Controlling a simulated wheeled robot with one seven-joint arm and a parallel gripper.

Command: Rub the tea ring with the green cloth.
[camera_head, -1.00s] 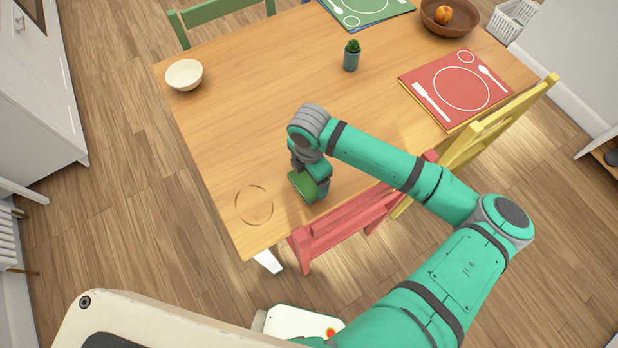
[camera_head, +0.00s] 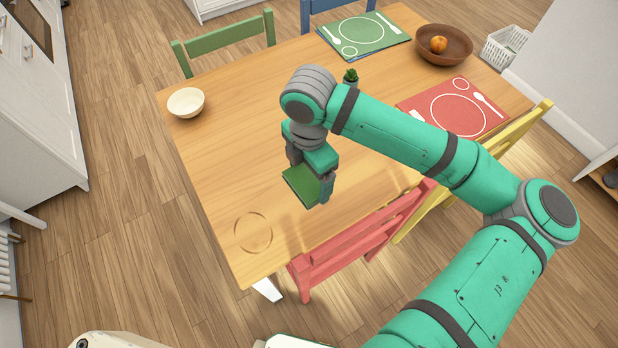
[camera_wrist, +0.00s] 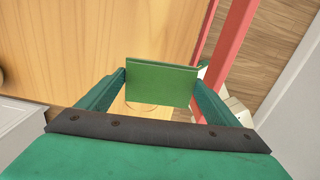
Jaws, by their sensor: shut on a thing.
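The tea ring (camera_head: 253,232) is a thin brown circle near the front left corner of the wooden table (camera_head: 225,150). Part of it also shows in the wrist view (camera_wrist: 143,106), partly hidden behind the cloth. My gripper (camera_head: 310,190) is shut on the green cloth (camera_head: 300,186), a flat folded square. The cloth also shows between both fingers in the wrist view (camera_wrist: 161,82). My gripper holds it above the table, up and to the right of the ring in the head view, apart from the ring.
A red chair (camera_head: 355,235) and a yellow chair (camera_head: 480,160) stand along the near right edge. A white bowl (camera_head: 186,102), a small plant (camera_head: 351,76), a red placemat (camera_head: 458,108) and a wooden bowl (camera_head: 444,45) are farther off. The table around the ring is clear.

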